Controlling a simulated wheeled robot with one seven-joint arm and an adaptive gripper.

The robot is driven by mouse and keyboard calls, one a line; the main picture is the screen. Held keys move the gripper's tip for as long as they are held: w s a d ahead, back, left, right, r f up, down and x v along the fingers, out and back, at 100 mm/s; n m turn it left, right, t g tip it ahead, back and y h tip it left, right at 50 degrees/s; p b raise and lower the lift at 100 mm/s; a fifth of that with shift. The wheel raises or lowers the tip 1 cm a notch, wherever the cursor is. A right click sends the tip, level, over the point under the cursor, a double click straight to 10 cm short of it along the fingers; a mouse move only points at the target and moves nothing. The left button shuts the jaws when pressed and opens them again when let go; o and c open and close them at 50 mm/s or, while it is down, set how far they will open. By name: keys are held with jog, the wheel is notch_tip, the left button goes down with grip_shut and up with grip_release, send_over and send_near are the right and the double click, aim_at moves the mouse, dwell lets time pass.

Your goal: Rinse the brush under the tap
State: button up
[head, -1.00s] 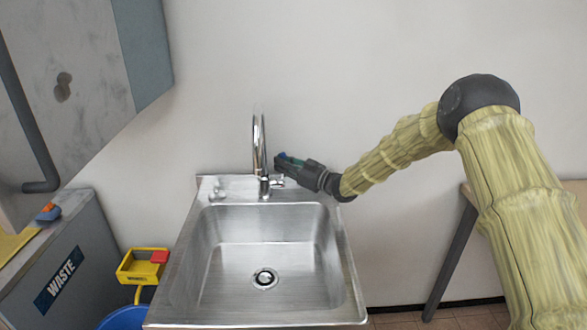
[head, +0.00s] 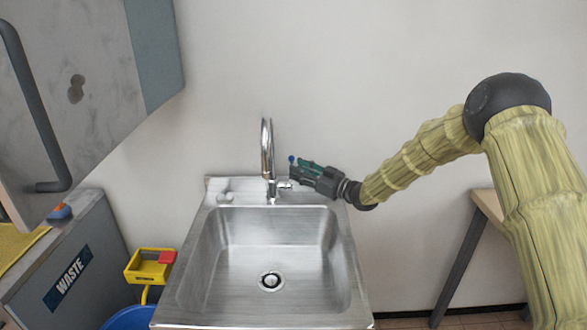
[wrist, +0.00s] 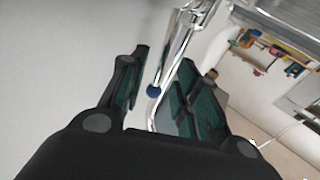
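The chrome tap (head: 267,150) stands at the back of the steel sink (head: 208,270). A small blue knob (head: 291,158) shows right of its spout; in the wrist view the blue knob (wrist: 153,91) appears in the gap between my fingers. My gripper (head: 303,168) is to the right of the tap, above the sink's back edge. In the wrist view my gripper (wrist: 163,82) is open, its green-padded fingers apart with nothing clamped. I cannot tell whether a finger touches the knob. No water shows below the spout. I cannot make out a brush for sure.
A grey waste cabinet (head: 70,270) stands at left with a small blue and orange item (head: 61,211) on top. A yellow mop-bucket part (head: 147,266) and a blue bucket (head: 128,318) are beside the sink. A table (head: 484,203) is at right. The basin is empty.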

jog(key=v, duration=0.8)
jog(key=shift+d, duration=0.15)
jog(key=shift+d, duration=0.1)
